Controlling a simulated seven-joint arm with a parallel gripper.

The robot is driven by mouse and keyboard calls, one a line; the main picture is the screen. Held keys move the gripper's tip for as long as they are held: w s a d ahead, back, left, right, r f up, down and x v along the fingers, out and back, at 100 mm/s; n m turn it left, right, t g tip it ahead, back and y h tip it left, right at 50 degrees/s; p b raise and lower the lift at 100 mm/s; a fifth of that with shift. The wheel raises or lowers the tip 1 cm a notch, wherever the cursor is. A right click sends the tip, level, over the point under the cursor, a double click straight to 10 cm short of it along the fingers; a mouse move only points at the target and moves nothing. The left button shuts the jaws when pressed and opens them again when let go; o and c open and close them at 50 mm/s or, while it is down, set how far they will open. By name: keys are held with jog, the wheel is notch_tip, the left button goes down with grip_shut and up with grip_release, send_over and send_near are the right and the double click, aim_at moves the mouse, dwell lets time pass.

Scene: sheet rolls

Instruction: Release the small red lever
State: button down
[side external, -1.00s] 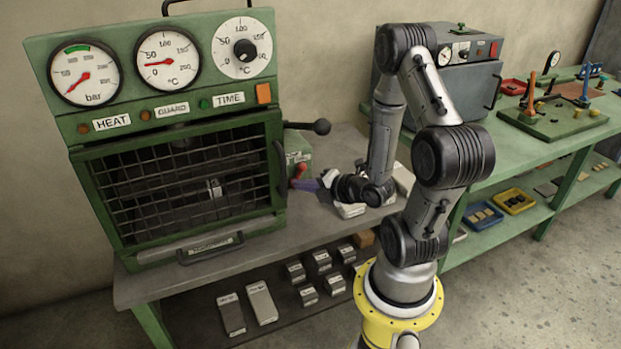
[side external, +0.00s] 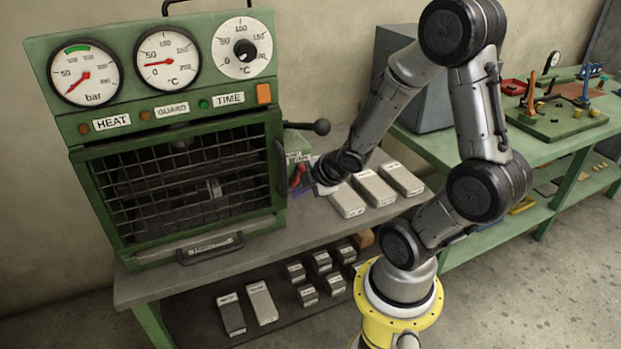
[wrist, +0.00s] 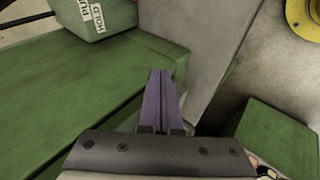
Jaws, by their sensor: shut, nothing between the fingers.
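The small red lever (side external: 299,174) is at the right side of the green press, on a small green labelled box (side external: 295,156). My gripper (side external: 303,189) is close beside the lever in the side view and hides part of it; I cannot tell whether they touch. In the wrist view my gripper's two purple fingers (wrist: 160,80) are pressed together with nothing between them. The labelled green box (wrist: 95,14) shows at the top left there.
The green press (side external: 180,180) with its mesh guard stands left of my gripper. A black-knobbed lever (side external: 321,127) sticks out above it. Several grey blocks (side external: 374,187) lie on the bench to the right. A yellow ring (wrist: 305,18) shows in the wrist view.

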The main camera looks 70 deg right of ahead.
jog(key=s+a+r+m+g, duration=0.1)
jog(key=s+a+r+m, duration=0.2)
jog(key=a+r+m, duration=0.1)
jog(key=s+a+r+m+g+y, duration=0.1)
jog(key=s+a+r+m, duration=0.2)
jog(key=a+r, duration=0.2)
jog(key=shift+s+a+r+m+g, duration=0.15)
jog(key=shift+a+r+m+g, duration=0.2)
jog(key=shift+r, duration=0.95)
jog(key=shift+d, duration=0.15)
